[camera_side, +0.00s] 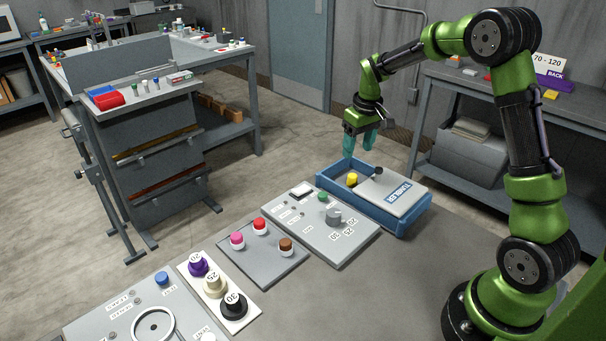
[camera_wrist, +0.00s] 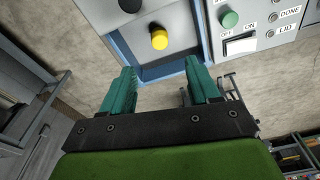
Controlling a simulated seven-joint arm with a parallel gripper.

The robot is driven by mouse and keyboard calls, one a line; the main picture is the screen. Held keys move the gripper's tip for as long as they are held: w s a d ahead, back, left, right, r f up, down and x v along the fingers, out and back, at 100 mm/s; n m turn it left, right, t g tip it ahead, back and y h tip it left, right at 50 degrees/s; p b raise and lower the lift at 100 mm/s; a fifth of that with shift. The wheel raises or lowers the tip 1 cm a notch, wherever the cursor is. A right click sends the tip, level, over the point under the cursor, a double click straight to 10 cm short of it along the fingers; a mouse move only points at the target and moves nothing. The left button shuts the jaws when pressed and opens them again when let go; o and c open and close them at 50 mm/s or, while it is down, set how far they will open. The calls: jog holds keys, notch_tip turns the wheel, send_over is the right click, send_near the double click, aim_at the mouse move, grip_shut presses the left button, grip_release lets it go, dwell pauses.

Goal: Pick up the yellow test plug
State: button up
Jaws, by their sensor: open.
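The yellow test plug (camera_side: 352,179) stands at the left end of the blue tray (camera_side: 409,231), beside a light grey panel. In the wrist view the yellow plug (camera_wrist: 159,40) shows beyond my fingertips, between their lines. My gripper (camera_side: 359,148) hangs above the tray's far left edge, its teal fingers pointing down. In the wrist view my gripper (camera_wrist: 163,78) is open, with nothing between the fingers. The plug is apart from both fingers.
A black knob (camera_side: 377,170) is close to the plug. A grey control panel (camera_side: 300,240) with a green button (camera_side: 322,197) and grey dial (camera_side: 334,216) adjoins the tray. A plate (camera_side: 262,262) with pink, red and brown knobs lies nearer. The space around my fingers looks clear.

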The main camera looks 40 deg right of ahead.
send_over(353, 175)
jog(key=f, duration=0.4)
jog(key=shift+s+f, duration=0.2)
jog(key=shift+f, duration=0.2)
jog(key=shift+w+f, duration=0.1)
jog(key=shift+f, duration=2.55)
jog(key=c, duration=1.1)
